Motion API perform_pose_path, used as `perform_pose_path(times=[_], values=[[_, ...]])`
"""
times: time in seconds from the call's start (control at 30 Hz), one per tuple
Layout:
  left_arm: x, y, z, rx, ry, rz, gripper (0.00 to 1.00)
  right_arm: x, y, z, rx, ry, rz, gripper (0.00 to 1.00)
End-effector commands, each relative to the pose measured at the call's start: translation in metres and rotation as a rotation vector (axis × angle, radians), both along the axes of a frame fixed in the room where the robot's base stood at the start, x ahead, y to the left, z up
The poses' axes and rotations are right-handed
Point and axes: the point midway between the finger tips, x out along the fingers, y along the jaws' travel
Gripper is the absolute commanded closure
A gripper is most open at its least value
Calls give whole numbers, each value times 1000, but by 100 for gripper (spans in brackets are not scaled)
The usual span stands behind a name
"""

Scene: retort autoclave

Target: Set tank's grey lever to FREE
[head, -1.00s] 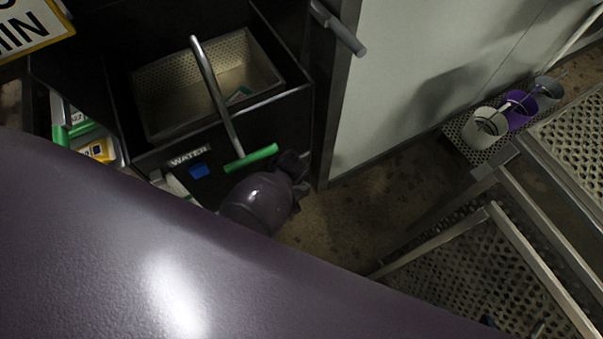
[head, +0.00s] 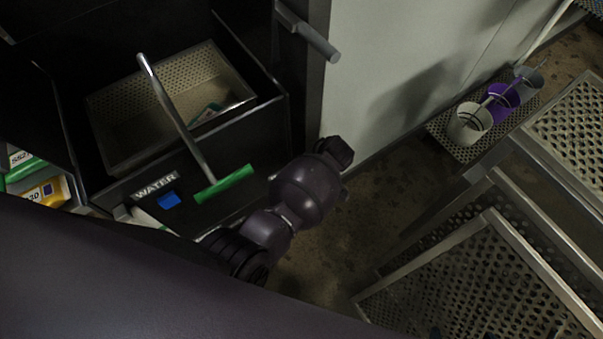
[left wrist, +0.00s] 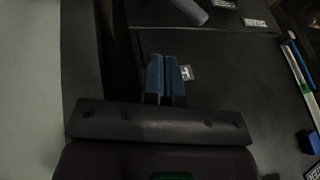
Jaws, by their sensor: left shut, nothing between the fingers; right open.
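The grey lever (head: 310,35) sticks out at the top of the head view, at the tank's dark front edge beside the pale wall. In the left wrist view a grey cylindrical end, likely this lever (left wrist: 190,10), shows at the top edge. My left gripper (left wrist: 166,62) has its blue fingers shut and empty, below and apart from that grey end, over a black panel with small white tags. In the head view its fingers are hidden behind my purple arm. My right gripper (head: 461,334) barely shows at the bottom edge, its fingertips apart.
Cups (head: 470,122) stand on a perforated shelf at right. Metal racks (head: 490,250) fill the lower right.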

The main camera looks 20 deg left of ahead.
Motion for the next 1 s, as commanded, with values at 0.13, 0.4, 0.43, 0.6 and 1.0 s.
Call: perform_pose_path(times=[0.13,0.4,0.43,0.6,1.0], values=[[-8,13,-36,2,17,0,100,0,3,-9,-17,4,24,11],[-11,34,-77,1,16,-1,100,6,8,-13,-46,-14,65,11],[-12,37,-79,2,15,0,100,9,8,-9,-49,-26,70,11],[-23,47,-85,1,5,0,100,11,8,-6,-47,-41,69,11],[-31,53,-91,0,2,-1,100,10,8,-6,-44,-45,67,11]])
